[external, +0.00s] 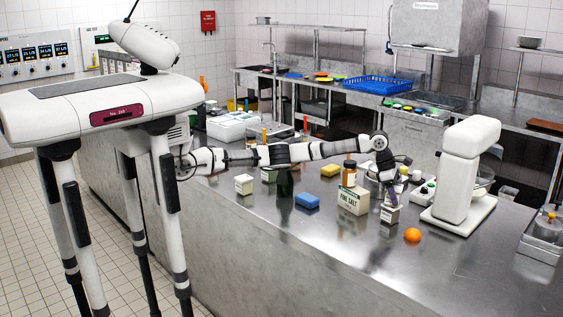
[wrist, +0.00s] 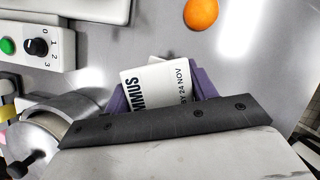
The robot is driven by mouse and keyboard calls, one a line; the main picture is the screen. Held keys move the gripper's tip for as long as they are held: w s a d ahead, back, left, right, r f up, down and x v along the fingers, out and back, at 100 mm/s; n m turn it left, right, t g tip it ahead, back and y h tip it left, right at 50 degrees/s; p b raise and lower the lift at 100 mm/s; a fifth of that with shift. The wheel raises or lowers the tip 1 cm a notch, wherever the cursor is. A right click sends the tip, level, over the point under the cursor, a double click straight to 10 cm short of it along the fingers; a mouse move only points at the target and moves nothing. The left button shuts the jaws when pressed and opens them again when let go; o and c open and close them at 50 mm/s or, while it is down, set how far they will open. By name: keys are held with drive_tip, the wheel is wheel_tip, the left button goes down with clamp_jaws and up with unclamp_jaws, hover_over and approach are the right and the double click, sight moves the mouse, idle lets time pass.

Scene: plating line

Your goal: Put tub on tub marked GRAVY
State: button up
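A white tub (wrist: 158,84) with a printed label, partly readable as "MUS" and "24 NOV", sits between the purple fingers of my gripper (wrist: 160,92) in the wrist view. The fingers press on its two sides. In the external view my gripper (external: 391,197) points down at the right part of the counter, with a pale tub (external: 390,214) at its fingertips. I cannot tell whether this is one tub or two stacked. Another small white tub (external: 244,184) stands farther left on the counter. No GRAVY marking is readable.
A FINE SALT box (external: 352,199) stands just left of my gripper. An orange (external: 412,235) lies in front to the right, and a white mixer (external: 465,175) stands at the right.

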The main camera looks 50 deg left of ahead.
drive_tip(key=o, duration=0.4)
drive_tip(key=shift+r, duration=0.1)
drive_tip(key=b+v, duration=0.4)
drive_tip(key=v, duration=0.8)
drive_tip(key=shift+r, duration=0.15)
